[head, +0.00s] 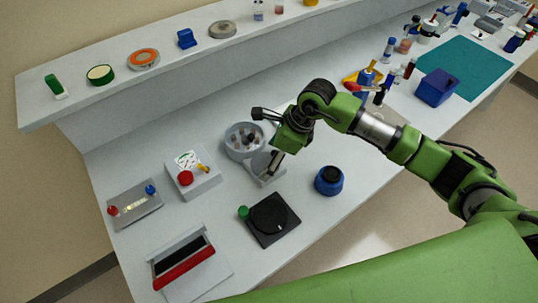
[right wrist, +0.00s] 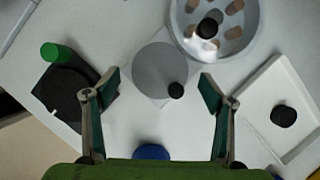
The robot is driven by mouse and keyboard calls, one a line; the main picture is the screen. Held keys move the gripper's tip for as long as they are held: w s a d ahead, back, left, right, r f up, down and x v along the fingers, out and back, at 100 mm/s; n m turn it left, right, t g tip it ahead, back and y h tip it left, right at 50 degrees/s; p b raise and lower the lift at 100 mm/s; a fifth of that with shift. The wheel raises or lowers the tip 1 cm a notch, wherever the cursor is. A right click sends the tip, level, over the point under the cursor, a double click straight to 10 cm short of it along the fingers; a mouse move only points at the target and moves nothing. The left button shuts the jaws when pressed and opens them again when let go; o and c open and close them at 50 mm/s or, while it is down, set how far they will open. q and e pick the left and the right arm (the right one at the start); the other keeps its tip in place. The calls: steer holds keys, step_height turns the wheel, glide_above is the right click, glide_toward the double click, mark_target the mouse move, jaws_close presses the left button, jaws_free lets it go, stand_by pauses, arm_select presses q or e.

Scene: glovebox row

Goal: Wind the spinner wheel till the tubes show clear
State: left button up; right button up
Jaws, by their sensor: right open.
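The spinner's round grey bowl (head: 232,143) stands on the bench, left of my right gripper (head: 272,165). In the right wrist view the bowl (right wrist: 255,42) holds several brownish tubes (right wrist: 235,7) around a dark hub. The grey spinner wheel (right wrist: 152,66) lies beside the bowl and has a black knob (right wrist: 176,90) near its edge. The wheel (head: 258,162) is partly hidden by my gripper in the head view. My right gripper (right wrist: 160,80) is open and empty, its fingertips on either side of the wheel and knob, apart from the knob. My left gripper is out of view.
A black dial plate (head: 282,226) with a green knob (head: 243,212) is close in front of the wheel. A blue pot (head: 329,184) stands to the right. A grey box with a red button (head: 185,178) stands left. A white tray (right wrist: 262,125) lies right in the wrist view.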

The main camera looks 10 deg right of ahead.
steer(key=shift+w+a+f, duration=0.1)
steer(key=shift+a+f, duration=0.1)
steer(key=shift+f, duration=0.35)
steer(key=c, duration=1.1)
steer(key=shift+m, duration=0.3)
steer(key=m+b, duration=0.1)
steer(key=m+t+h+b, duration=0.1)
steer(key=m, duration=0.1)
steer(key=shift+s+a+f+m, duration=0.1)
steer(key=shift+s+a+m, duration=0.1)
steer(key=shift+m, duration=0.1)
steer(key=m+b, duration=0.1)
steer(key=m, duration=0.1)
steer(key=m+t+h+b, duration=0.1)
steer(key=m+b, duration=0.1)
steer(key=shift+a+m+h, duration=0.15)
steer(key=shift+m+h, duration=0.15)
steer(key=m+h+b, duration=0.1)
steer(key=m, duration=0.1)
steer(key=m+b, duration=0.2)
steer(key=shift+s+a+t+h, duration=0.1)
steer(key=shift+a+t+h, duration=0.1)
steer(key=shift+t+h, duration=0.15)
steer(key=shift+a+m+h+b, duration=0.15)
steer(key=shift+m+h+b, duration=0.75)
steer(key=shift+m, duration=1.2)
